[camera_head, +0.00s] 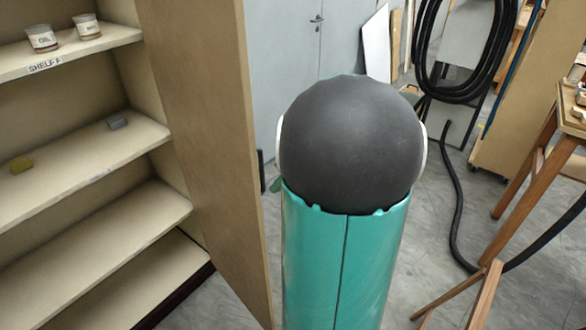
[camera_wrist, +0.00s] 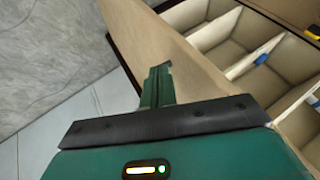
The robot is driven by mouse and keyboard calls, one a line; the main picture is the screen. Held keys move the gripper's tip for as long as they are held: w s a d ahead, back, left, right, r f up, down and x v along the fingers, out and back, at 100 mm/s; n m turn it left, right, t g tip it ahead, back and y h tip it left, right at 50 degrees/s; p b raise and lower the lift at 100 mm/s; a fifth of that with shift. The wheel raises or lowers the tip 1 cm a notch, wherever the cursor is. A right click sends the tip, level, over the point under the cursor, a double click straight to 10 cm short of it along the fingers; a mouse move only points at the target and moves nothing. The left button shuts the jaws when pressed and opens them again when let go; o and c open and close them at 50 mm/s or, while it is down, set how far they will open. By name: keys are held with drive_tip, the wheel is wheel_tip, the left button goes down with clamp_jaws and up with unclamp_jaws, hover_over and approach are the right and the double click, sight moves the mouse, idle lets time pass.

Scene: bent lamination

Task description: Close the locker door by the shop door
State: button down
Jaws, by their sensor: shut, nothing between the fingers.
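The tan locker stands at the left of the head view, and its door (camera_head: 205,130) is swung open, its free edge toward me. The shelves inside are exposed. The wrist view shows the tan door panel (camera_wrist: 185,62) with the shelves beyond it at the right. My gripper (camera_wrist: 158,78) is shut and empty, its fingers together in front of the panel. I cannot tell whether they touch it. In the head view my arm hides most of the gripper. The grey shop door (camera_head: 285,60) with a handle stands behind, right of the locker.
Two labelled tubs (camera_head: 42,38) stand on the top shelf (camera_head: 75,52). A coiled black hose (camera_head: 465,85) hangs at the back right and trails over the grey floor (camera_head: 430,240). A wooden trestle (camera_head: 540,180) stands at the right. Some floor lies clear between hose and locker.

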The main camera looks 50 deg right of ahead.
drive_tip(key=a, duration=0.3)
drive_tip(key=shift+w+r, duration=0.15)
drive_tip(key=shift+w, duration=0.05)
